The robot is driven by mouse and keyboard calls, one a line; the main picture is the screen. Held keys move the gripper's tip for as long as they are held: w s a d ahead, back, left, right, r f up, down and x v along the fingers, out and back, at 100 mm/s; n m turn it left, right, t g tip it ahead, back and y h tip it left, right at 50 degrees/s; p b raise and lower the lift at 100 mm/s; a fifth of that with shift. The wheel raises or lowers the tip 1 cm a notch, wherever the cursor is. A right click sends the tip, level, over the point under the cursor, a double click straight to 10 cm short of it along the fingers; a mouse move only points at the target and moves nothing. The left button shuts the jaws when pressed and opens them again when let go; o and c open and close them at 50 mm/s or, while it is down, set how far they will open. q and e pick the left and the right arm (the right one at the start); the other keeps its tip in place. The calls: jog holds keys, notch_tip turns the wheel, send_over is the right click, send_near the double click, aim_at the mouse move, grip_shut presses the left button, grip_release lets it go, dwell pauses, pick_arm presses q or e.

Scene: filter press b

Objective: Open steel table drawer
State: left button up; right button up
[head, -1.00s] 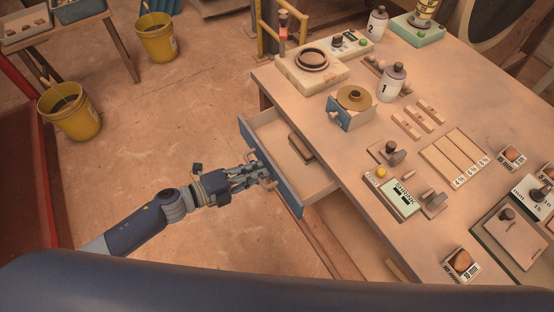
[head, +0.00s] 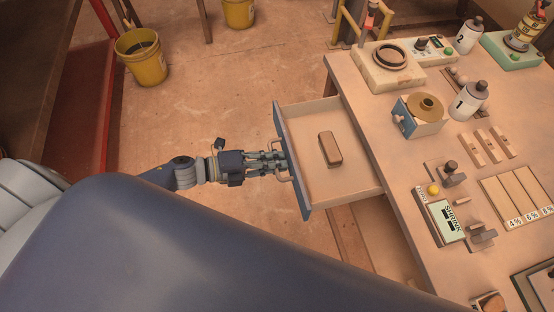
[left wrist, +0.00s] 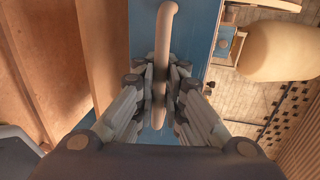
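The table drawer (head: 352,178) is pulled well out from the table's left side, and its inside shows in the head view. Its front is blue (head: 291,165) with a curved handle (head: 284,163). A brown block (head: 330,148) lies in the drawer. My left gripper (head: 279,164) is at the handle. In the left wrist view the handle bar (left wrist: 163,45) stands between the two fingers (left wrist: 160,88), which are closed around it against the blue drawer front (left wrist: 195,40). My right gripper is not in view.
The table top (head: 385,130) bears a blue-sided box with a disc (head: 420,112), bottles (head: 468,100) and several small blocks. Yellow buckets (head: 140,60) stand on the floor at the upper left. The floor left of the drawer is clear.

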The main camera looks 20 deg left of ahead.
pick_arm(q)
jog(key=shift+s+a, duration=0.1)
jog(key=shift+a, duration=0.05)
jog(key=v, duration=1.1)
jog(key=shift+s+a+r, duration=0.1)
jog(key=shift+s+a, duration=0.1)
jog(key=shift+a, duration=0.05)
dwell(0.3)
